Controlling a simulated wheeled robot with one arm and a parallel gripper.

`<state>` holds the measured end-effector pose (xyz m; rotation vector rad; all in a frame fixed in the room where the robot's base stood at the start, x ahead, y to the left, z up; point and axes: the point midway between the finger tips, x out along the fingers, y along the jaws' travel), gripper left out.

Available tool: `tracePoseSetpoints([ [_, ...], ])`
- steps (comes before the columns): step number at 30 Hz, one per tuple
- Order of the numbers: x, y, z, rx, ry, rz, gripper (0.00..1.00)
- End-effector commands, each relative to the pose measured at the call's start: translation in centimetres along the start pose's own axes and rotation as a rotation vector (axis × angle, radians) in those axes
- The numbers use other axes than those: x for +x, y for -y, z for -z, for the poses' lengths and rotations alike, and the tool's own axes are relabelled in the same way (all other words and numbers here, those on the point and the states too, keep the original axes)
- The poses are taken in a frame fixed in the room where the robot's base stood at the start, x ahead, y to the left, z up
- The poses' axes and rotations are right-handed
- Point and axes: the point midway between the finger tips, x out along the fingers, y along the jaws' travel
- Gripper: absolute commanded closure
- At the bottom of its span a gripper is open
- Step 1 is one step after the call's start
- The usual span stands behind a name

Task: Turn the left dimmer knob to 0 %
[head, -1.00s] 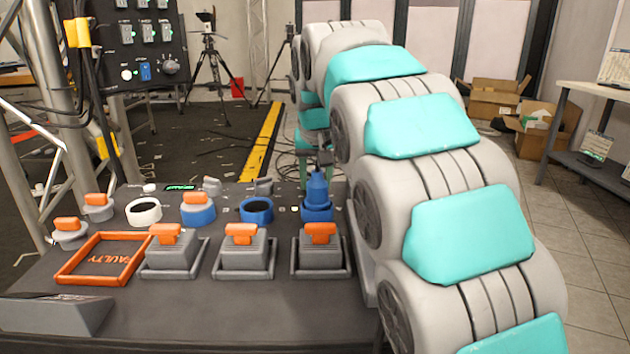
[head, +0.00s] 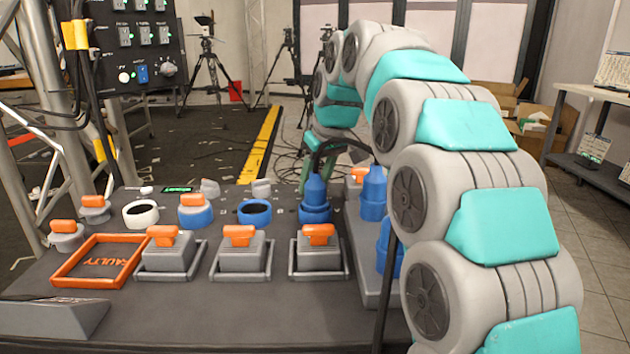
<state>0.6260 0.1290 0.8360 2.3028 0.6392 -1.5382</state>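Two grey dimmer knobs stand at the back of the dark control desk (head: 190,310) in the head view. The left knob (head: 210,188) is just right of a small lit green display (head: 178,190), whose figures are too small to read. The right knob (head: 261,188) stands farther right. My gripper (head: 308,172) is at the end of my arm, beyond the blue plug and right of both knobs, apart from them. Its fingers are small and partly hidden, so I cannot tell whether it is open or shut.
Blue plugs (head: 315,200) (head: 374,193) stand upright near my arm. White (head: 140,213) and blue (head: 255,212) round sockets and several orange-handled connectors (head: 240,237) crowd the desk. An orange "FAULTY" frame (head: 62,272) lies at left. A truss and switch panel (head: 145,45) stand behind.

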Motion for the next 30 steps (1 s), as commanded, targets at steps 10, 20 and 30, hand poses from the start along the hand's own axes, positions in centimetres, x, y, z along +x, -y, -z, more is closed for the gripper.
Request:
tracePoseSetpoints([
  [10, -0.1, 0.0, 0.1, -0.001, -0.003, 0.0, 0.5],
  [20, 0.0, 0.0, 0.0, 0.0, -0.001, 0.0, 0.22],
  [30, -1.2, 0.0, 0.0, 0.001, 0.0, 0.001, 0.22],
])
